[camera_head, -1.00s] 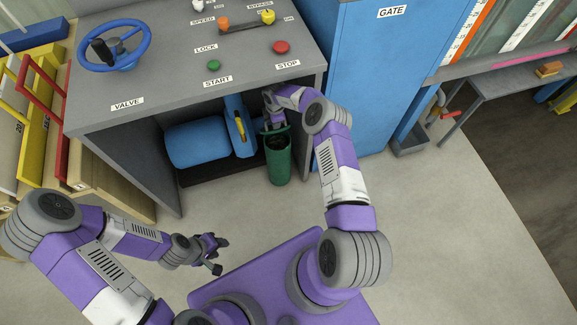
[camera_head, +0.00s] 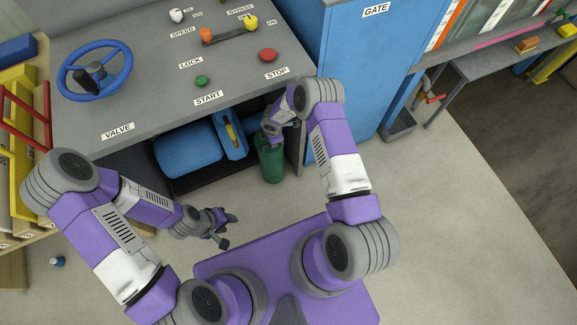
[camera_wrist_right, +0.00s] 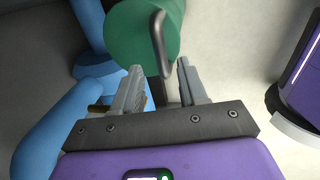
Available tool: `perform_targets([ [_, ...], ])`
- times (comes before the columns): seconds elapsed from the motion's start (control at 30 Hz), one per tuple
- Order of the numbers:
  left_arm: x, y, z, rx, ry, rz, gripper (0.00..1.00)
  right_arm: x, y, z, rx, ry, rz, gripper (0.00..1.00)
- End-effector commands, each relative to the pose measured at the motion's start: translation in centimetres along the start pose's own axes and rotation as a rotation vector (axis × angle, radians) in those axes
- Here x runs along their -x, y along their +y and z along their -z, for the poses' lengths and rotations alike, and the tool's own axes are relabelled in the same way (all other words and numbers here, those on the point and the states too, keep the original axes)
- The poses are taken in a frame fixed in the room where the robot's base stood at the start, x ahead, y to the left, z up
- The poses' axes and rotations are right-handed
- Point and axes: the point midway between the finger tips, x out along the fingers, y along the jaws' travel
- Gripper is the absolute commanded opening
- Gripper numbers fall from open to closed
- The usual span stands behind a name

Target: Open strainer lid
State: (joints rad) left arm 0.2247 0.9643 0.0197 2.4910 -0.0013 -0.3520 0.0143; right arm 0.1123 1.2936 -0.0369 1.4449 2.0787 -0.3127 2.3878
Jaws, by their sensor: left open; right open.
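The green strainer (camera_head: 271,164) stands under the desk, beside blue machinery. It also shows in the right wrist view as a green cylinder (camera_wrist_right: 128,36) with a bent grey handle (camera_wrist_right: 158,45) across it. My right gripper (camera_head: 270,133) is at the strainer's top and hides much of it in the head view. In the right wrist view its open fingers (camera_wrist_right: 160,68) sit on either side of the handle's lower end, with nothing clearly gripped. I cannot tell the lid's position. My left gripper (camera_head: 224,229) is open and empty, low over the floor.
The grey control desk (camera_head: 150,90) overhangs the strainer, with a blue valve wheel (camera_head: 95,70) on top. A blue cabinet (camera_head: 365,60) is right. The floor in front is clear.

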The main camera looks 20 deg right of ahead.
Motion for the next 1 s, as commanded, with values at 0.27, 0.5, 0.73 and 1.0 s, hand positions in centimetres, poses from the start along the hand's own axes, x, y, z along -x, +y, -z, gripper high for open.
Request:
perform_targets([
  [0.27,1.7,0.6,-0.1,0.000,0.000,0.000,0.43,4.5,-1.2,-0.6,0.144,-0.009,0.014,0.42],
  [0.5,1.9,0.7,-0.1,0.000,0.000,0.000,0.43,5.0,-4.0,-0.9,0.674,-0.017,0.042,0.42],
  [0.73,2.2,0.8,-0.1,0.000,0.000,0.000,0.43,5.9,-6.6,-1.0,1.176,-0.003,0.058,0.42],
  [1.0,2.6,1.0,-0.1,0.000,0.000,0.000,0.43,7.1,-9.6,-0.5,1.763,0.031,0.049,0.42],
])
